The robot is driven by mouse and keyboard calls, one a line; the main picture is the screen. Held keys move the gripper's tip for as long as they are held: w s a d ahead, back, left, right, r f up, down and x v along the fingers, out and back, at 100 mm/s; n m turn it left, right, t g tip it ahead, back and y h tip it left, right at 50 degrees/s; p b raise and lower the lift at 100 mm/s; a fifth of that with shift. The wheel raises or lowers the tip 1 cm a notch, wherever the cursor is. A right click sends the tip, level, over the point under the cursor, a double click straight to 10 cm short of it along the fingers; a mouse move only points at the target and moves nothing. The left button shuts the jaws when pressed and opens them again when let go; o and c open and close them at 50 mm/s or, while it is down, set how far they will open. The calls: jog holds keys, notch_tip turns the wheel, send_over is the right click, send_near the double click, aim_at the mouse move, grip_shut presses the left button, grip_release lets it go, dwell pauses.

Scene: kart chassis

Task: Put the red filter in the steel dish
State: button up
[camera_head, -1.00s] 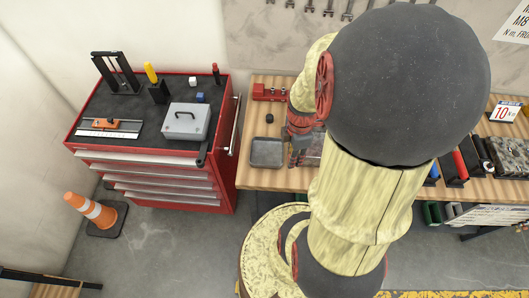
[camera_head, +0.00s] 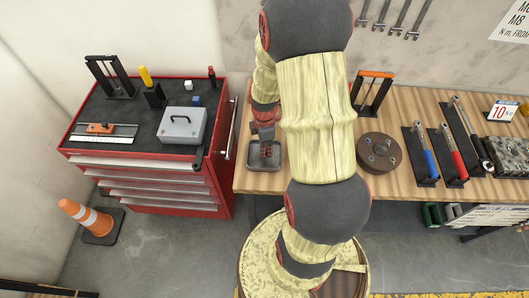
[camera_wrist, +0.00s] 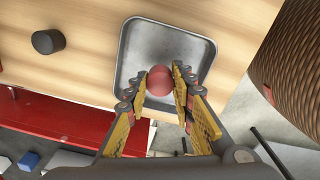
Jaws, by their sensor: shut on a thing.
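The steel dish (camera_head: 252,163) is a shallow grey square tray at the left end of the wooden bench. It also shows in the wrist view (camera_wrist: 137,45). My gripper (camera_head: 265,143) is over the dish, pointing down. In the wrist view my gripper (camera_wrist: 161,76) has its fingers on both sides of the round red filter (camera_wrist: 159,84) and is shut on it. The filter appears within the dish's outline. I cannot tell whether it touches the dish floor. In the head view the filter is small and mostly hidden by my gripper.
A dark cylinder (camera_wrist: 48,41) stands on the bench beside the dish. A brown round part (camera_head: 378,150) sits to the right. A red tool cabinet (camera_head: 145,175) with a grey box (camera_head: 181,126) adjoins the bench's left end.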

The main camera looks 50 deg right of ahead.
jog(key=shift+f, duration=1.3)
jog(key=shift+f, duration=0.1)
jog(key=o, duration=1)
notch_tip(320, 180, up, 12)
jog(key=shift+s+f+p, duration=0.1)
jog(key=shift+p, duration=0.55)
jog(key=s+a+r+m+t, duration=0.3)
jog(key=a+r+m, duration=0.5)
jog(key=a+r, duration=1.05)
jog(key=s+a+r+m, duration=0.1)
jog(key=r, duration=0.1)
jog(key=s+a+r+m+t, duration=0.1)
jog(key=s+a+r, duration=0.1)
jog(key=s+a+r+m+t, duration=0.1)
jog(key=r, duration=0.1)
jog(key=shift+s+a+m, duration=0.15)
jog(key=shift+s+m, duration=0.1)
jog(key=shift+m, duration=0.15)
